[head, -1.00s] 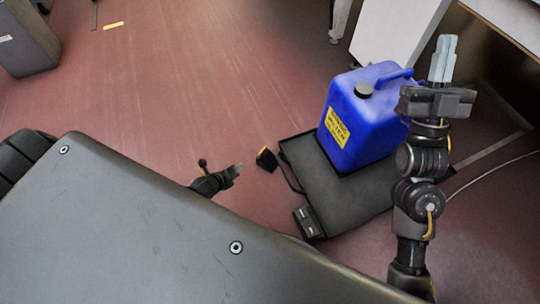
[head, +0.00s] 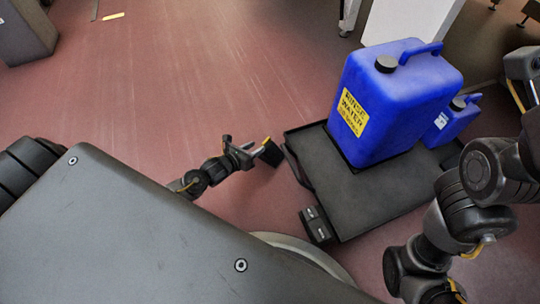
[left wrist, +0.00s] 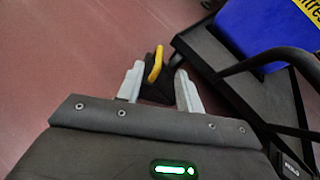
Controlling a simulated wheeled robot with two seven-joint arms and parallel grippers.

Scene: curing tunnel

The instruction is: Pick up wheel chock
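The wheel chock (head: 272,153) is a small black wedge with a yellow handle. It sits on the floor just left of the black tray cart. My left gripper (head: 256,149) is right beside it in the head view. In the left wrist view, the chock (left wrist: 154,88) shows between the two pale fingertips of my left gripper (left wrist: 160,88), which are spread apart with the yellow handle sticking up between them. I cannot tell whether the fingers touch it. My right arm is at the right edge, and its gripper is out of view.
The black tray cart (head: 365,205) close to the chock carries a large blue canister (head: 395,105) and a smaller blue canister (head: 452,120).

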